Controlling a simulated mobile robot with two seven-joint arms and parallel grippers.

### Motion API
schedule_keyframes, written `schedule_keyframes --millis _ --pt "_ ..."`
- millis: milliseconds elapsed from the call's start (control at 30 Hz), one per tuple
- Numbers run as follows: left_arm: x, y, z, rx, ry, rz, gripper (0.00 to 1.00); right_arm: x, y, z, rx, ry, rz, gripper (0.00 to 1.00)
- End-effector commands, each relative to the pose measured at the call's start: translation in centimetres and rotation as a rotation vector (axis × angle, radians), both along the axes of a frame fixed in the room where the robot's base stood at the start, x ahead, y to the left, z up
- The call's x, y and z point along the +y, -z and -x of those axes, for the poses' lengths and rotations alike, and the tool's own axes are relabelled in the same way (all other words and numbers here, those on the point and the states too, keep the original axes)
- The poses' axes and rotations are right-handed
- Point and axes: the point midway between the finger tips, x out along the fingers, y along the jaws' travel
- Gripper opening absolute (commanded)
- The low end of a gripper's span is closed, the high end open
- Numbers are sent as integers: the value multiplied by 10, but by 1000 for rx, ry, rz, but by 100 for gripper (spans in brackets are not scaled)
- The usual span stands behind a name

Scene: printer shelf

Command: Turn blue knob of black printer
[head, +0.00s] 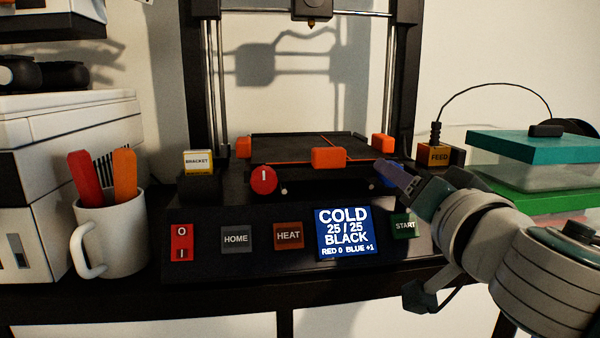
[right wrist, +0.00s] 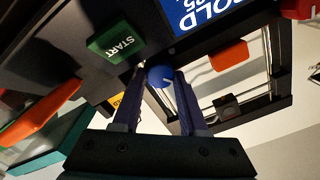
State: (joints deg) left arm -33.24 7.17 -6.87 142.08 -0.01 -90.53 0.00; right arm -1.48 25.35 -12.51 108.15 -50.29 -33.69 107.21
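The black printer (head: 295,200) stands on a dark shelf. Its display (head: 345,233) reads "COLD 25 / 25 BLACK, RED 0 BLUE +1". In the right wrist view the blue knob (right wrist: 160,76) shows a pale mark and lies between the two fingertips. My right gripper (head: 398,178) reaches in from the right and mostly hides the knob in the head view. In the right wrist view its fingers (right wrist: 160,80) stand apart, one on each side of the knob, with a slim gap seeming to remain. Contact is hard to judge. My left gripper is not in view.
A red knob (head: 263,180) sits left on the printer front. HOME (head: 236,239), HEAT (head: 288,235) and START (head: 404,225) buttons are below. A mug (head: 110,235) stands left; teal-lidded (head: 530,147) and green-lidded boxes stand right, near my right arm.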

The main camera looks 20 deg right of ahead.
Motion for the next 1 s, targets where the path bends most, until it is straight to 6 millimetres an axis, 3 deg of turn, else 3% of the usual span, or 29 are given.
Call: schedule_keyframes --millis 33,367,733,1000 --pt "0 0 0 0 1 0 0 0 0 0 0 0 0 36" --pt "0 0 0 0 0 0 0 0 0 0 1 1 0 0" --pt "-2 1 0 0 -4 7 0 0 0 0 6 1 24 0" --pt "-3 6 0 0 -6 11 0 0 0 0 38 2 164 0"
